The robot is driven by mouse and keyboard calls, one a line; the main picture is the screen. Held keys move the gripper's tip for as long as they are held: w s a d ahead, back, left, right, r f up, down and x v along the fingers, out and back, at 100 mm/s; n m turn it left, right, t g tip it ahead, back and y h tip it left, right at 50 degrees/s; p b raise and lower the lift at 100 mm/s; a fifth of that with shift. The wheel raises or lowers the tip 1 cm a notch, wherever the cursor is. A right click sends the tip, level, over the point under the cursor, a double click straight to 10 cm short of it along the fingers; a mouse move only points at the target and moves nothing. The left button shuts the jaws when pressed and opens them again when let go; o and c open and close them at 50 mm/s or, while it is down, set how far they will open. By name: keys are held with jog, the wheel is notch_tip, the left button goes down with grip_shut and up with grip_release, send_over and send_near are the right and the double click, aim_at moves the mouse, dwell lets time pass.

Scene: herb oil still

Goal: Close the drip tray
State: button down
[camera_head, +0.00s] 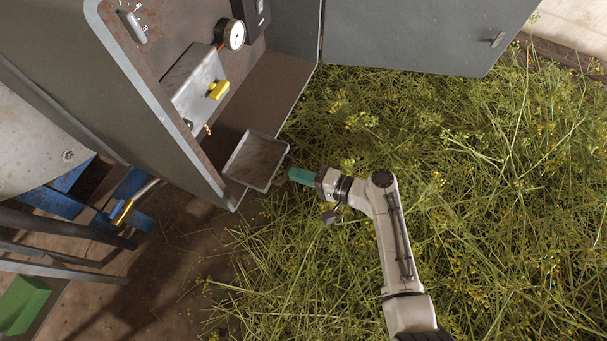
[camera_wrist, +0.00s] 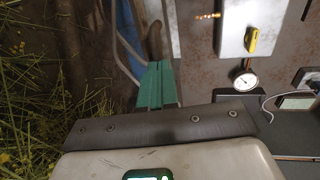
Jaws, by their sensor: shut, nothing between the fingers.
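The drip tray (camera_head: 256,160) is a shallow, square, grey-rimmed metal tray with a brownish floor. In the head view it sticks out past the lower front edge of the cabinet, so it stands open. My gripper (camera_head: 291,174) has teal fingers pressed together and empty. Its tips are just right of the tray's outer edge, and a small gap seems to remain; contact is hard to tell. In the wrist view the teal fingers of my gripper (camera_wrist: 156,66) point up at the tray's pale rim (camera_wrist: 130,62), with a dark curved piece in front of the tips.
The grey cabinet (camera_head: 165,120) holds a yellow valve handle (camera_head: 218,90) and a round gauge (camera_head: 233,35) above the tray. Its wide door (camera_head: 410,35) stands open at the top right. Cut herbs (camera_head: 500,200) cover the floor. Blue supports (camera_head: 60,200) lie left.

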aim_at(262, 163)
jog(key=shift+a, duration=0.15)
jog(key=b+x, duration=0.1)
jog(key=x, duration=0.2)
jog(key=r+b+x, duration=0.1)
jog(key=x, duration=0.3)
jog(key=b+x, duration=0.2)
jog(key=x, duration=0.1)
jog(key=shift+w+a+r, duration=0.15)
jog(key=shift+a+r, duration=0.15)
jog(key=shift+w+a+r, duration=0.15)
jog(key=shift+r, duration=0.1)
jog(key=shift+a+r, duration=0.1)
